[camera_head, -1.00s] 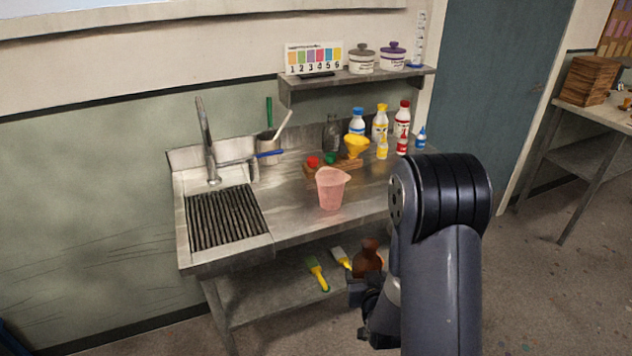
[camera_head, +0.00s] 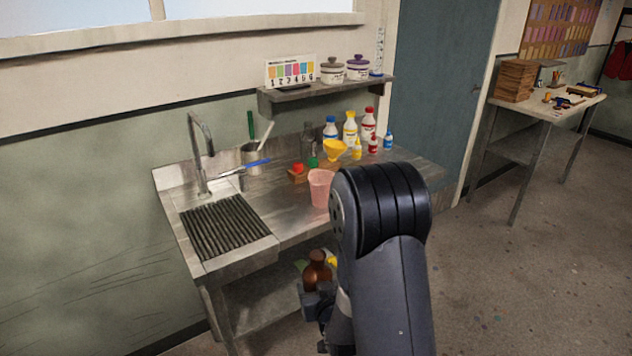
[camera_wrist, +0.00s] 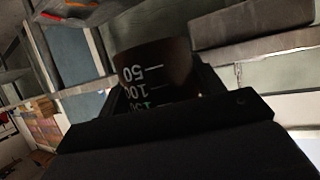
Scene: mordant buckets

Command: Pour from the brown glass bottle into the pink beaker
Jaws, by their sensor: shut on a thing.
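The brown glass bottle (camera_head: 317,272) is upright in my gripper (camera_head: 318,296), in front of the steel bench and below its top. My gripper is shut on it. In the wrist view the bottle (camera_wrist: 150,70) fills the space between the jaws and shows white volume marks. The bottle's lower part is hidden by my gripper in the head view. The pink beaker (camera_head: 320,188) stands upright on the bench top, above and just right of the bottle in the picture. My arm hides part of its right side.
The bench (camera_head: 290,222) has a sink with a ribbed rack (camera_head: 226,225) at left. Behind the beaker stand a yellow funnel (camera_head: 335,150), a dark clear bottle (camera_head: 308,140) and several squeeze bottles (camera_head: 350,130). A lower shelf (camera_head: 262,300) holds brushes, partly hidden. Open floor lies at right.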

